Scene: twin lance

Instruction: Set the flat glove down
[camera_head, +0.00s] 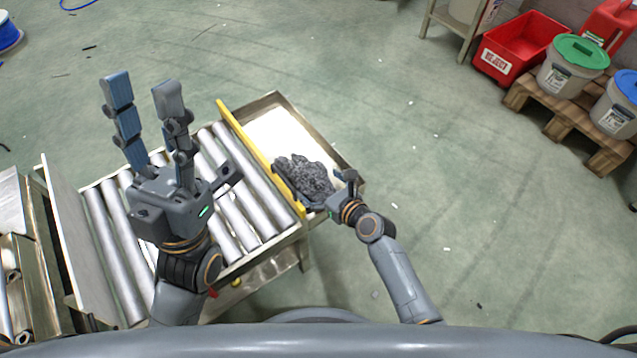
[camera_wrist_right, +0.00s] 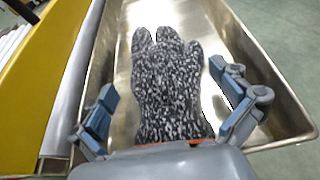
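The flat glove (camera_head: 305,176) is speckled dark grey and white, and lies in the metal tray (camera_head: 274,102) at the end of the roller conveyor. In the right wrist view the glove (camera_wrist_right: 168,88) lies with its fingers pointing away from me. My right gripper (camera_head: 320,190) is over the tray at the glove's near end. In the right wrist view its two blue-padded fingers (camera_wrist_right: 167,115) stand wide apart, one on each side of the glove, with visible gaps. My left gripper (camera_head: 143,95) is raised above the rollers, its fingers apart and nothing between them.
A yellow bar (camera_head: 250,147) stands between the conveyor rollers (camera_head: 232,213) and the tray. A red reject bin (camera_head: 519,47) and lidded buckets on a wooden pallet (camera_head: 562,134) stand at the upper right. The green floor right of the tray is mostly clear.

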